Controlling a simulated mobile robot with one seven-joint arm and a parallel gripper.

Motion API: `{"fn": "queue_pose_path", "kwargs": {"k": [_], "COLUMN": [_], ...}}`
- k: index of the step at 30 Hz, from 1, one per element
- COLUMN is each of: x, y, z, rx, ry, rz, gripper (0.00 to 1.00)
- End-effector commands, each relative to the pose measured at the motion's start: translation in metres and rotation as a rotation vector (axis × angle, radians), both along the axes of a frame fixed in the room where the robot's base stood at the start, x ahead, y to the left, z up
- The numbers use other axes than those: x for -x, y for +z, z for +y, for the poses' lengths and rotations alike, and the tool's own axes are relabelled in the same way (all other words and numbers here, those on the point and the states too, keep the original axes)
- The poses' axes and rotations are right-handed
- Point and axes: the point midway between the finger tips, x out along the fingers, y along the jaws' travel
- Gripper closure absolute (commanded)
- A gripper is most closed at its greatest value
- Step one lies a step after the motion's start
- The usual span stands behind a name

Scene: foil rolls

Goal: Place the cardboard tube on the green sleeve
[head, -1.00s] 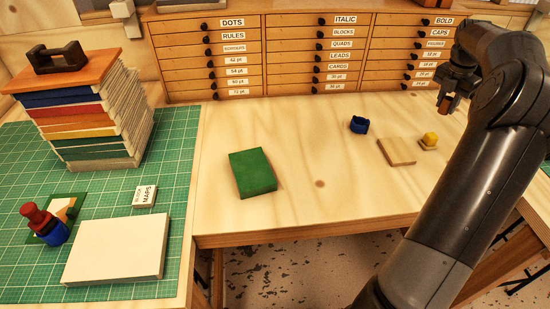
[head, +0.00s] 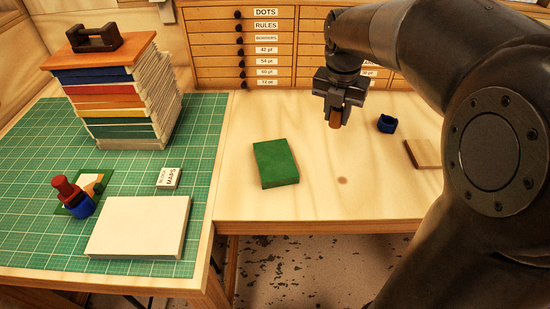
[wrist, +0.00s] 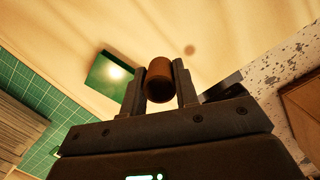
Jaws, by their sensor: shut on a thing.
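My gripper (head: 337,113) is shut on the brown cardboard tube (head: 335,119) and holds it above the wooden table, to the right of and behind the green sleeve. In the wrist view the tube (wrist: 159,80) sits between the two fingers (wrist: 158,88). The green sleeve (head: 276,163) is a flat green block lying on the bare table near its left side. It also shows in the wrist view (wrist: 108,72), left of the fingers, with a bright glint on it. The tube and the sleeve are apart.
A blue ring-like piece (head: 387,124) and a wooden block (head: 424,153) lie to the right. On the green mat (head: 130,145) at left are a stack of coloured boards (head: 115,100), a white slab (head: 138,227), a red-handled stamp (head: 72,196) and a labelled block (head: 169,178). Drawers stand behind.

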Motion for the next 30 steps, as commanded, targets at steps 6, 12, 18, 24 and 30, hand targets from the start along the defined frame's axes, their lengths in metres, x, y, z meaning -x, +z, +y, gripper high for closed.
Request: {"fn": "queue_pose_path", "kwargs": {"k": [6,12,18,24,30], "x": [0.027,0.026,0.014,0.004,0.002], "y": [-0.004,-0.019,-0.048,-0.069,-0.077], "z": [0.028,0.055,0.1,0.134,0.144], "rx": [-0.009,-0.012,-0.011,-0.011,-0.012], "ry": [0.058,0.07,0.07,0.068,0.064], "rz": [-0.002,0.001,0.002,0.0,-0.002], "gripper": [0.93,0.93,0.93,0.93,0.93]}}
